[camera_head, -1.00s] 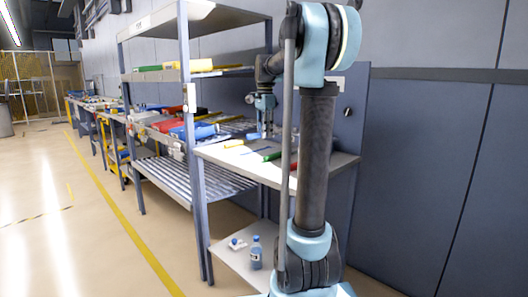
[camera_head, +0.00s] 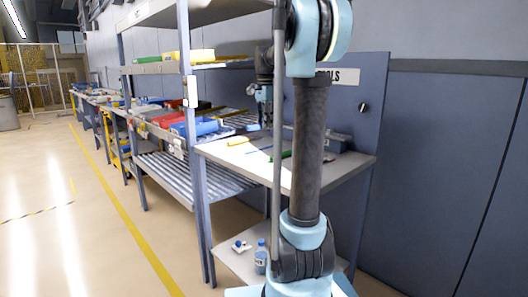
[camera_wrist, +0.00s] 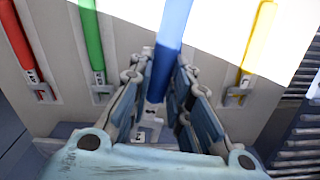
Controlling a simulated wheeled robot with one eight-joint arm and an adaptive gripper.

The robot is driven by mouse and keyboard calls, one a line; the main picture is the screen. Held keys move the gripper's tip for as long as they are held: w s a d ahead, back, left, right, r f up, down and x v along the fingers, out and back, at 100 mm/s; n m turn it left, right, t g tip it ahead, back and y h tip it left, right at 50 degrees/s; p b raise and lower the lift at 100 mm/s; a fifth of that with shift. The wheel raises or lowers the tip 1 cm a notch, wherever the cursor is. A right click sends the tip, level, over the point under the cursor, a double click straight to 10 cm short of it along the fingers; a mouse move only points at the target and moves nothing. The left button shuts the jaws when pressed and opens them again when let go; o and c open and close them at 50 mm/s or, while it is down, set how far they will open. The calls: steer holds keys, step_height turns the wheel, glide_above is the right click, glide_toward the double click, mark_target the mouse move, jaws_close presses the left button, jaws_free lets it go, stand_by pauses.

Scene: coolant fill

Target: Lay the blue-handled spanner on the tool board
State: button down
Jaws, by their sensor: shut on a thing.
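The blue-handled spanner (camera_wrist: 176,30) shows its blue handle between my gripper's fingers in the wrist view. My gripper (camera_wrist: 160,100) is shut on it; the spanner's lower end is partly hidden between the fingers. In the head view my gripper (camera_head: 264,124) points down over the back of the pale bench top (camera_head: 222,152). A thin blue strip lies on that top below it; I cannot tell whether it is the spanner. The wrist view shows a pale surface with red (camera_wrist: 20,40), green (camera_wrist: 91,35) and yellow (camera_wrist: 260,38) handled tools beside the blue handle.
A grey panel (camera_head: 372,85) with a partly hidden sign stands behind the bench. A metal shelf rack (camera_head: 187,115) with blue bins (camera_head: 200,127) stands directly left. A bottle (camera_head: 260,258) is on the lower shelf. The floor left of the rack is open.

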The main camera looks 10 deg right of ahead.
mark_target(263, 149)
steer(key=shift+w+a+f+n, duration=0.1)
steer(key=shift+w+f+n, duration=0.35)
steer(key=shift+f, duration=1.2)
steer(key=shift+w+a+f+n, duration=0.1)
steer(key=shift+w+f+n, duration=0.35)
steer(key=shift+f, duration=1.25)
steer(key=shift+w+f+n, duration=0.3)
steer(key=shift+w+f, duration=0.3)
steer(key=shift+f, duration=1.05)
steer(key=c, duration=1.5)
jaws_free()
step_height(263, 149, up, 12)
steer(key=shift+r, duration=0.1)
